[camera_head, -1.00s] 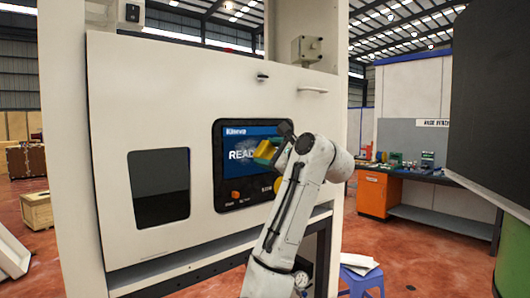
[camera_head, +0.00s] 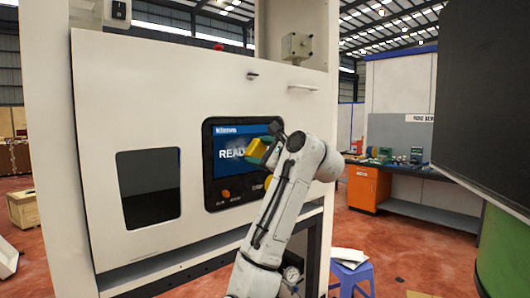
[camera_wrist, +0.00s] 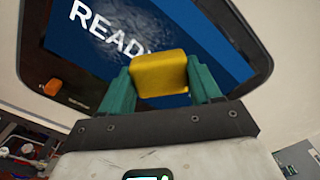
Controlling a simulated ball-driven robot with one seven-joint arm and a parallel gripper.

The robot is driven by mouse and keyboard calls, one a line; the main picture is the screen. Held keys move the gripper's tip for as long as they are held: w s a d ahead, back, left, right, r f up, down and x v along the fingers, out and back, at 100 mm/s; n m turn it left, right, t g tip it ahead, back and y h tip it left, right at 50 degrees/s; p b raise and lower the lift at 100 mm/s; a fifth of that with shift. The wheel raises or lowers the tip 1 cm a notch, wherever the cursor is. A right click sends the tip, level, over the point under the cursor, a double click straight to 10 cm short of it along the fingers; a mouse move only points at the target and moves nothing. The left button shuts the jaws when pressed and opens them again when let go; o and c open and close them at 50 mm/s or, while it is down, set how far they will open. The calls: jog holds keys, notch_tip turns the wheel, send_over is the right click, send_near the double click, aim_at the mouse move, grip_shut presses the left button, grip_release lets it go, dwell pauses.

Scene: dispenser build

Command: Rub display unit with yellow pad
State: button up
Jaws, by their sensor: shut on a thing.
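The display unit (camera_head: 228,150) is a black-framed screen on the white machine front, with a blue picture reading "READY" and an orange knob below. It also fills the upper part of the wrist view (camera_wrist: 95,60). The yellow pad (camera_wrist: 160,73) sits between the two green fingers of my gripper (camera_wrist: 160,88), which is shut on it. In the head view the yellow pad (camera_head: 256,150) is at the right part of the screen, in front of it. I cannot tell whether the pad touches the glass. My gripper (camera_head: 266,153) partly hides the screen's right side.
The white machine panel (camera_head: 110,100) has a dark window (camera_head: 149,188) left of the display. A small handle (camera_head: 303,87) sticks out above it. A blue stool (camera_head: 351,278) stands low at the right. A dark panel (camera_head: 490,100) fills the far right.

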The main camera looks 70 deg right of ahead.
aim_at(226, 150)
jog(key=shift+w+a, duration=0.75)
jog(key=shift+a, duration=0.5)
jog(key=shift+w+a, duration=0.8)
jog(key=shift+a, duration=0.4)
jog(key=shift+w+a, duration=0.75)
jog(key=shift+a, duration=0.5)
jog(key=shift+s+r, duration=0.1)
jog(key=shift+r, duration=0.3)
jog(key=shift+s+d, duration=0.95)
jog(key=shift+d, duration=0.7)
jog(key=shift+s+d, duration=1)
jog(key=shift+d, duration=0.6)
jog(key=shift+s+d, duration=0.95)
jog(key=shift+d, duration=0.7)
jog(key=shift+w, duration=0.1)
jog(key=shift+a, duration=0.1)
jog(key=shift+w+a, duration=0.65)
jog(key=shift+a, duration=0.35)
jog(key=shift+w+a, duration=0.4)
jog(key=shift+a, duration=0.35)
jog(key=shift+w+a, duration=0.4)
jog(key=shift+a, duration=0.35)
jog(key=shift+w+a, duration=0.4)
jog(key=shift+a, duration=0.35)
jog(key=shift+w+a, duration=0.55)
jog(key=shift+a, duration=0.2)
jog(key=shift+w+a, duration=0.55)
jog(key=shift+a, duration=0.2)
